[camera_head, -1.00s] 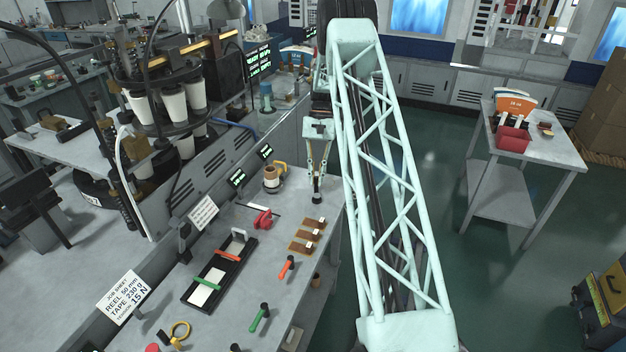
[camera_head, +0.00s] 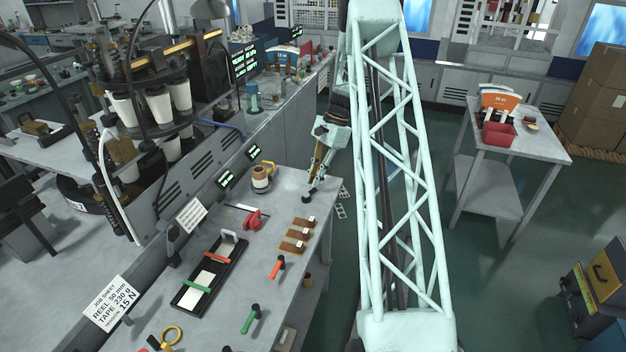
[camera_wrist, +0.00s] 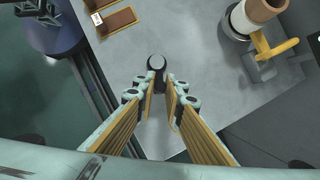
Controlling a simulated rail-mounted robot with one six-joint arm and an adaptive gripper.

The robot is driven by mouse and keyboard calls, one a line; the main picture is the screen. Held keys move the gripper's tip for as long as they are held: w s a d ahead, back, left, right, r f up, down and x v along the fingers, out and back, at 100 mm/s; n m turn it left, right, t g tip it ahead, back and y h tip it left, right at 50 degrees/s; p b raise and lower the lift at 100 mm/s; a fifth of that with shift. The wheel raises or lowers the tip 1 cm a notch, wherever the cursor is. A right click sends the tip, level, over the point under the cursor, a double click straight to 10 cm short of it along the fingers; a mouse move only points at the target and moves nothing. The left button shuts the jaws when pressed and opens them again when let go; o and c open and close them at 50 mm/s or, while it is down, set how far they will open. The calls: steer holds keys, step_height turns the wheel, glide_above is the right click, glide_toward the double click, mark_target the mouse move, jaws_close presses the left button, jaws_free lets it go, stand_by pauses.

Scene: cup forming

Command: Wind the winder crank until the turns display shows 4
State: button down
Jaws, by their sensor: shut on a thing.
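My gripper (camera_head: 309,190) is at the right edge of the bench, low over its top and leaning. It is shut on a small dark round-topped piece (camera_wrist: 156,63), which shows between and just beyond the fingertips (camera_wrist: 160,88) in the wrist view. I cannot tell whether this piece is the crank's knob. A brown-and-white cylinder with a yellow arm (camera_head: 262,179) stands left of my gripper; it also shows at upper right in the wrist view (camera_wrist: 262,15). Two small displays, one nearer (camera_head: 226,179) and one farther (camera_head: 253,153), have green text too small to read.
The grey bench (camera_head: 290,182) is bare around my gripper. Brown blocks (camera_head: 298,235), a red tool (camera_head: 252,219), a black tray (camera_head: 190,300) and loose coloured-handled tools lie nearer. A side table (camera_head: 545,147) with a red bin (camera_head: 498,134) stands apart at right.

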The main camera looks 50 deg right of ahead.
steer(key=shift+s+a, duration=0.1)
stand_by(0.4)
steer(key=c, duration=2.7)
jaws_free()
steer(key=shift+v, duration=5.95)
steer(key=shift+s, duration=0.1)
steer(key=shift+r, duration=0.1)
